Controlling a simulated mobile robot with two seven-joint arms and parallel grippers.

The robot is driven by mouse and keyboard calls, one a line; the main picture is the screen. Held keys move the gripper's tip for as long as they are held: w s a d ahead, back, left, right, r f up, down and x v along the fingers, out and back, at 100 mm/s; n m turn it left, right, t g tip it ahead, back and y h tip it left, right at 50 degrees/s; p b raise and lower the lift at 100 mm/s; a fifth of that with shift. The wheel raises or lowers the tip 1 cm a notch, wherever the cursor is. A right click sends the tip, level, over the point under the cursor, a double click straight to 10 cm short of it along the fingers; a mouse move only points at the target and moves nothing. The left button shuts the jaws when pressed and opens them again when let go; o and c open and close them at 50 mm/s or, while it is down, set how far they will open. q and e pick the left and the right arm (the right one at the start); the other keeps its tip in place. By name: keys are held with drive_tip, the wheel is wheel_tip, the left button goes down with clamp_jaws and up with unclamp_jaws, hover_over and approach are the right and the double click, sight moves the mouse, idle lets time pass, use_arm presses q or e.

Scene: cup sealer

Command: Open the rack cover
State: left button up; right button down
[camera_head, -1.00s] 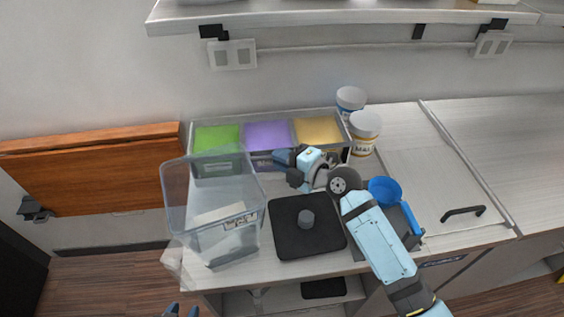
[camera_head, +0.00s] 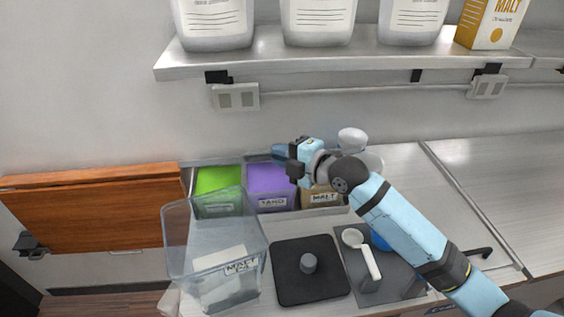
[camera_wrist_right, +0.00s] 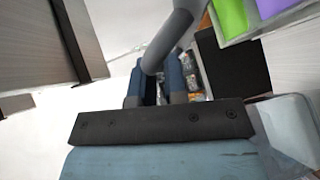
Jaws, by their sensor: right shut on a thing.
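The rack (camera_head: 345,206) stands against the wall with green, purple and tan compartments in a row. Labels reading TARO and MALT show on its front, and the compartment tops look bright and uncovered. My right gripper (camera_head: 280,153) is above the back of the purple compartment. In the right wrist view it (camera_wrist_right: 160,88) is shut on a smooth grey curved bar (camera_wrist_right: 176,35), apparently the rack cover's handle. The clear cover itself is hard to make out; a thin pale edge shows along the rack's back. My left gripper is not in view.
A clear bin (camera_head: 180,240) stands at the counter's left front. White-lidded jars (camera_head: 352,138) are partly behind my right arm. A shelf (camera_head: 300,60) hangs above.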

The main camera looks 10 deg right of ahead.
drive_tip(key=shift+w+r, duration=0.1)
drive_tip(key=shift+r, duration=0.05)
drive_tip(key=c, duration=1.2)
unclamp_jaws()
drive_tip(key=shift+o, duration=0.2)
drive_tip(key=b+v, duration=0.3)
drive_tip(key=v, duration=1.1)
